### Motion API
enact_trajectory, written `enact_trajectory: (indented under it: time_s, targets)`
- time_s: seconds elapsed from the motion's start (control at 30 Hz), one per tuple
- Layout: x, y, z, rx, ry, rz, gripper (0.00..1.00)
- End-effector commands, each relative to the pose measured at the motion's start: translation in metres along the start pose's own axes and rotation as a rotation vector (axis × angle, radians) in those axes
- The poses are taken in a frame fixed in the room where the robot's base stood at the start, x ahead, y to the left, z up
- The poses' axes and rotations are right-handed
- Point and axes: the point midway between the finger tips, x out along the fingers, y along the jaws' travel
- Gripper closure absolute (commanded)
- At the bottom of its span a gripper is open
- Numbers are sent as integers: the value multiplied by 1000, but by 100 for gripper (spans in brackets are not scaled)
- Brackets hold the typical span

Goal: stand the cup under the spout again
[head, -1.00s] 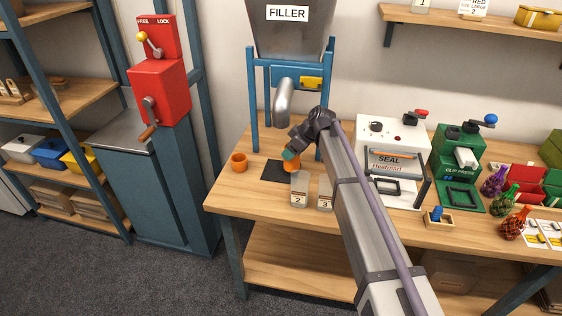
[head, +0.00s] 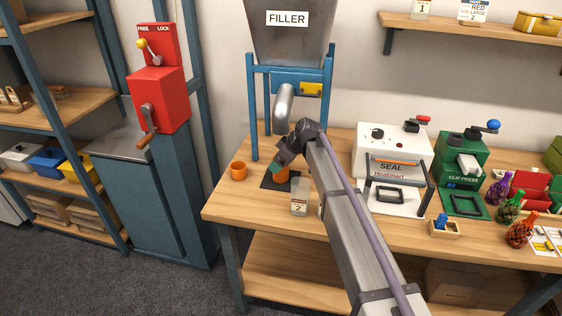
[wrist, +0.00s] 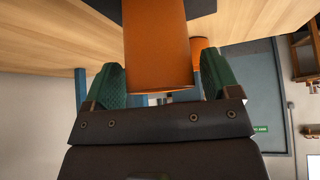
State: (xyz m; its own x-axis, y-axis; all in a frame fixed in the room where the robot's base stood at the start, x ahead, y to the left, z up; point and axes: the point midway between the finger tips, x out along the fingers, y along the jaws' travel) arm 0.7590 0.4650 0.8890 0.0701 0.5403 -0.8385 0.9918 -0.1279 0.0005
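The orange cup (head: 281,175) is upright between the green fingers of my gripper (head: 281,168), low over the dark mat (head: 268,182) on the workbench. I cannot tell whether its base touches the mat.
A second orange cup (head: 238,171) stands left of the mat; it also shows in the wrist view (wrist: 199,45). The sealer (head: 390,170) and green clip press (head: 462,170) stand further right.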

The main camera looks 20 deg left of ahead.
Motion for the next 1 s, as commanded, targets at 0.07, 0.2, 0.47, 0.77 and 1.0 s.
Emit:
enact_trajectory:
  time_s: [0.07,0.2,0.47,0.77,1.0]
  targets:
    - [0,0,0,0,0,0,13]
    - [0,0,0,0,0,0,13]
    - [-22,-1,7,1,-1,1,13]
    - [-65,-2,77,2,0,1,13]
    - [-80,0,99,0,0,0,13]
